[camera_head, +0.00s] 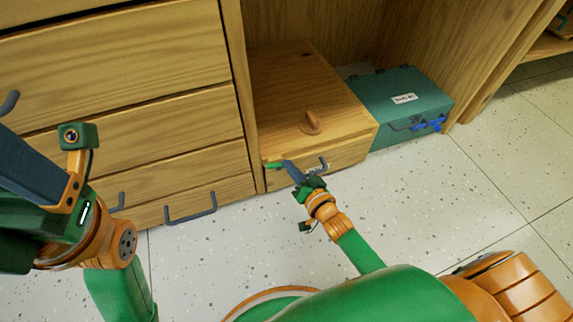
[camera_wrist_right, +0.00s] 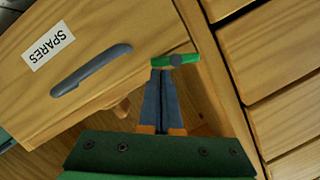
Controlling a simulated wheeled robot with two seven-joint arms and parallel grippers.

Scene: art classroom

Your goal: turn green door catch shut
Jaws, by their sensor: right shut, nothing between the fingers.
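The green door catch (camera_head: 274,165) is a short bar at the upper left corner of the wooden box's front (camera_head: 345,157). In the right wrist view the catch (camera_wrist_right: 186,59) lies nearly level in the picture, with a grey round pivot, near the panel's edge. My right gripper (camera_head: 287,164) is shut and empty. Its fingertips (camera_wrist_right: 162,71) are right beside the catch, at its end; I cannot tell whether they touch. My left gripper (camera_head: 22,118) is partly in view at the left edge, away from the box; its fingertips are cut off.
The box front carries a grey handle (camera_wrist_right: 90,69) and a SPARES label (camera_wrist_right: 48,46). A wooden knob (camera_head: 311,122) is on its top. A teal case (camera_head: 400,108) with a blue latch stands to its right. Wooden drawers (camera_head: 130,110) stand left. The speckled floor (camera_head: 480,190) is clear.

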